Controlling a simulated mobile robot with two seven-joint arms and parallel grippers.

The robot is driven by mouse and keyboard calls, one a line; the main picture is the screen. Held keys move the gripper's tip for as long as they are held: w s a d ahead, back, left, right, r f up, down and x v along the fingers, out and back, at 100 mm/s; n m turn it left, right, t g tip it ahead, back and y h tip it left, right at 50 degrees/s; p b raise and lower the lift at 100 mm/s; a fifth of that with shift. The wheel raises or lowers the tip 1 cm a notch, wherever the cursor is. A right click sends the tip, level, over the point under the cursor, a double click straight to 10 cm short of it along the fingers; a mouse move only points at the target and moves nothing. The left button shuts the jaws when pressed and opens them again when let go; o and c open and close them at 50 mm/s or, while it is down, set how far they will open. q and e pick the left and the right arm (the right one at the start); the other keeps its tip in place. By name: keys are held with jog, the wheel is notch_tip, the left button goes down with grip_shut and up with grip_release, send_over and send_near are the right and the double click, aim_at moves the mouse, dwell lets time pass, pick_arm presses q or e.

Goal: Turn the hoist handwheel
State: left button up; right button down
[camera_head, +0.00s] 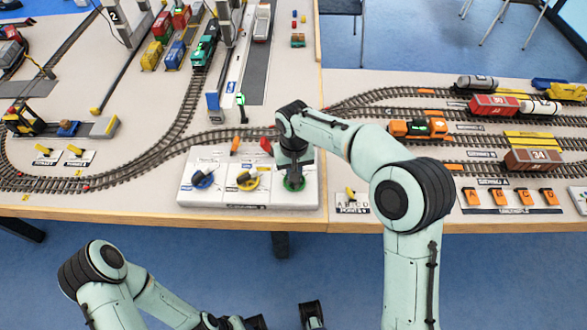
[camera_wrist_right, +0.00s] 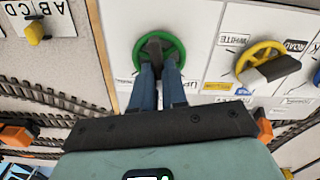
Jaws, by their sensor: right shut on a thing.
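A white control panel (camera_head: 221,199) at the table's front edge carries three handwheels: a blue one (camera_head: 202,179), a yellow one (camera_head: 247,180) and a green one (camera_head: 294,184). I cannot read which label marks the hoist. My right gripper (camera_head: 292,172) reaches down onto the green wheel. In the right wrist view its two blue-grey fingers (camera_wrist_right: 159,82) are shut on the dark grip of the green wheel (camera_wrist_right: 178,48). The yellow wheel (camera_wrist_right: 262,62) stands beside it, untouched. My left arm is low at the front, off the table; its gripper is mostly cut off by the frame's bottom edge.
Orange and red levers (camera_head: 266,145) stand just behind the panel. Model tracks, wagons and an orange locomotive (camera_head: 418,128) lie behind and to the right. Gantry legs (camera_head: 212,101) rise further back.

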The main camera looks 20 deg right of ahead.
jog(key=shift+m, duration=1.1)
jog(key=shift+d, duration=0.1)
jog(key=c, duration=1.2)
grip_release()
jog(key=shift+o, duration=0.2)
notch_tip(320, 180, up, 14)
jog(key=p, duration=0.2)
jog(key=shift+f, duration=0.25)
